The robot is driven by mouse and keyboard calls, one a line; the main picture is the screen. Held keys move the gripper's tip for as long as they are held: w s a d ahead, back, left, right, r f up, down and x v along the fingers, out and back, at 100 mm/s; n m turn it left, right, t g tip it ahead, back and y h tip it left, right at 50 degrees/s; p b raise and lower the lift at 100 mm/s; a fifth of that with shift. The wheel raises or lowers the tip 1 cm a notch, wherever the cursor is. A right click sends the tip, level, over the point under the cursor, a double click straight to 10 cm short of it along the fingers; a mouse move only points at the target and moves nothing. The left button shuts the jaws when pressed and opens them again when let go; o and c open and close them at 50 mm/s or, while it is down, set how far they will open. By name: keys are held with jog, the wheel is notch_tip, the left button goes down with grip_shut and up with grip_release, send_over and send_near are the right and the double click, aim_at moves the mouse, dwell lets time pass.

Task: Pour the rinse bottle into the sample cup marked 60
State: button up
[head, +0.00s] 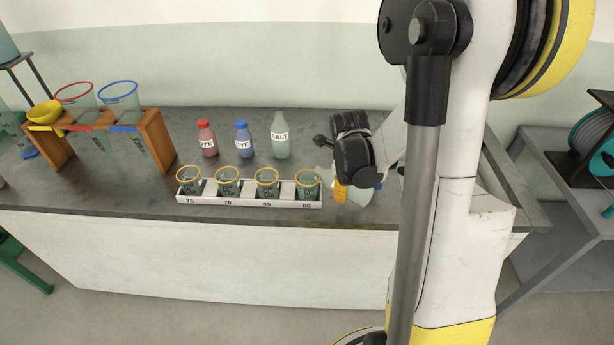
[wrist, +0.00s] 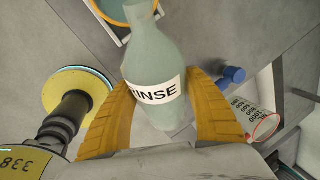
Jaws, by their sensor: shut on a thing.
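The pale green rinse bottle (wrist: 155,55), labelled RINSE, is between the two yellow finger pads of my gripper (wrist: 162,88), which is shut on it. In the head view my gripper (head: 341,190) is just right of the cup rack, and the bottle (head: 360,194) shows only in part behind it. The bottle looks tilted, its neck end toward the cup side. The sample cup marked 60 (head: 307,184) is the rightmost in the rack, with a yellow rim. In the wrist view a yellow-rimmed cup (wrist: 128,12) is partly hidden beyond the bottle's neck.
The white rack (head: 250,203) holds other cups marked 75, 76 and 65. Behind it stand a red dye bottle (head: 207,138), a blue dye bottle (head: 243,139) and a salt bottle (head: 280,136). A wooden stand (head: 157,139) with rimmed vessels is at left.

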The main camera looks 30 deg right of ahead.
jog(key=shift+s+d+g+h, duration=0.1)
jog(key=shift+g+h, duration=0.2)
jog(key=shift+h, duration=0.1)
dwell(0.7)
jog(key=shift+r, duration=0.15)
jog(key=shift+r, duration=0.1)
jog(key=shift+r+p, duration=0.1)
jog(key=shift+p, duration=0.2)
jog(key=shift+r, duration=0.1)
